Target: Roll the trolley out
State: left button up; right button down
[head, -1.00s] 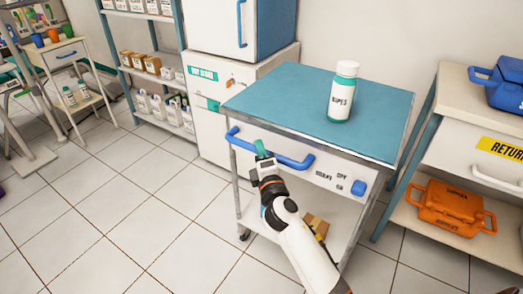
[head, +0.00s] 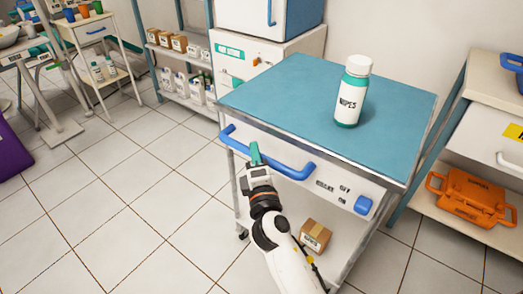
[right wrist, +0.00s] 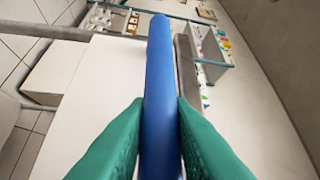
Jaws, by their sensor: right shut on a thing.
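The trolley has a teal top (head: 290,95), a pale front panel and grey legs on small castors. A blue handle bar (head: 297,170) runs across its front. My right gripper (head: 256,155) is shut on this handle, left of its middle. In the right wrist view the green fingers (right wrist: 158,130) press on both sides of the blue bar (right wrist: 160,70). A blue brake switch (head: 363,205) sits at the right of the front panel, beside the letters for on and off. My left gripper is not in view.
A white wipes bottle (head: 353,90) stands upright on the trolley top, and a small carton (head: 315,236) lies on its lower shelf. A side cabinet with an orange case (head: 472,198) stands close on the right. Open tiled floor (head: 130,200) lies to the left and front.

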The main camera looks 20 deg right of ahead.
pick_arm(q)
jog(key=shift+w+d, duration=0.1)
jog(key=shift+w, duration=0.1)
pick_arm(e)
jog(key=shift+s+a+f, duration=0.1)
jog(key=shift+a+f, duration=0.1)
jog(key=shift+f, duration=0.05)
jog(key=c, duration=1.5)
grip_release()
jog(key=shift+o, duration=1)
jog(key=shift+s+a+r, duration=0.1)
jog(key=shift+r, duration=0.05)
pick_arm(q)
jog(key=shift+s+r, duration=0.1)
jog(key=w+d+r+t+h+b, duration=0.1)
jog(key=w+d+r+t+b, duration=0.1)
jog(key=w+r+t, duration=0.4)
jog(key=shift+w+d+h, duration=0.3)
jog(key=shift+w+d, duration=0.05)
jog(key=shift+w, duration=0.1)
pick_arm(e)
jog(key=s+a+f, duration=0.1)
jog(key=s, duration=1)
jog(key=shift+s+f, duration=0.3)
jog(key=shift+s, duration=0.1)
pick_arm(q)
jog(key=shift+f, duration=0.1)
